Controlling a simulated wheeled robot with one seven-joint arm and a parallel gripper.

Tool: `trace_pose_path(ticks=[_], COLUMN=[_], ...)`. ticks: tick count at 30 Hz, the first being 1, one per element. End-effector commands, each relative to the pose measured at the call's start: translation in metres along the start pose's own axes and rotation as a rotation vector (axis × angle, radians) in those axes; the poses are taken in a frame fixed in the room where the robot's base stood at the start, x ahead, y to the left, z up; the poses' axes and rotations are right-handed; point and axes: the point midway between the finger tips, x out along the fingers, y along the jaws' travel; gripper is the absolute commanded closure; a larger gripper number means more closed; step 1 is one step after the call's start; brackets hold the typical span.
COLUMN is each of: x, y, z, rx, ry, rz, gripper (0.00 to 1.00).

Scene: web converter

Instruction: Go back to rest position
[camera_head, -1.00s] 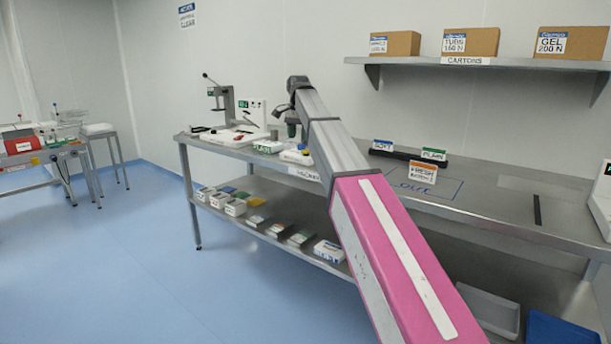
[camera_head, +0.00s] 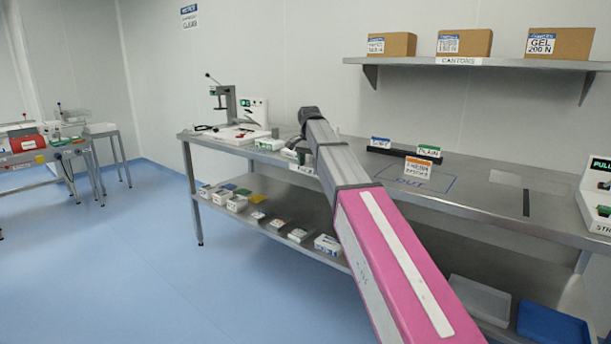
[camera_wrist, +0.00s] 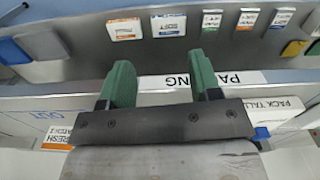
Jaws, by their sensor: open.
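My gripper shows in the wrist view (camera_wrist: 155,85) with its two green fingers apart and nothing between them. It points down past the bench's front edge, above the "PACKING" label (camera_wrist: 205,79). In the head view my pink and grey arm reaches over the steel bench (camera_head: 470,186), and its own links hide the gripper there.
The bench holds a press (camera_head: 224,100), an "OUT" outline (camera_head: 418,183) and small signs (camera_head: 419,168). The lower shelf carries several small boxes (camera_head: 237,203) and a blue bin (camera_head: 553,326). Cartons (camera_head: 463,43) stand on a wall shelf. The blue floor (camera_head: 160,255) at left is clear.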

Motion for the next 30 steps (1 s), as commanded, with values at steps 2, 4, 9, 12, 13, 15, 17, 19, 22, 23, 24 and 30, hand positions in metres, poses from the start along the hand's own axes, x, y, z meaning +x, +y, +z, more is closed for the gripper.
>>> trace_pose_path(ticks=[2, 4, 9, 12, 13, 15, 17, 19, 22, 23, 24, 30], x=[0.028, 0.055, 0.13, 0.171, 0.183, 0.209, 0.231, 0.255, 0.287, 0.296, 0.307, 0.357], y=[0.016, 0.03, 0.074, 0.101, 0.109, 0.128, 0.145, 0.165, 0.193, 0.202, 0.213, 0.267], z=[0.004, 0.007, 0.018, 0.027, 0.03, 0.038, 0.046, 0.057, 0.073, 0.079, 0.086, 0.124], rx=[-0.022, -0.049, -0.131, -0.181, -0.195, -0.23, -0.26, -0.295, -0.345, -0.359, -0.379, -0.474], ry=[-0.002, -0.003, -0.003, -0.003, -0.002, -0.002, -0.002, -0.001, -0.001, -0.001, -0.001, 0.001], rz=[0.002, 0.002, 0.002, 0.002, 0.001, 0.001, 0.001, 0.001, 0.001, 0.001, 0.0, 0.0], gripper=[0.43, 0.43, 0.43, 0.43, 0.43, 0.43, 0.43, 0.43, 0.43, 0.43, 0.43, 0.43])
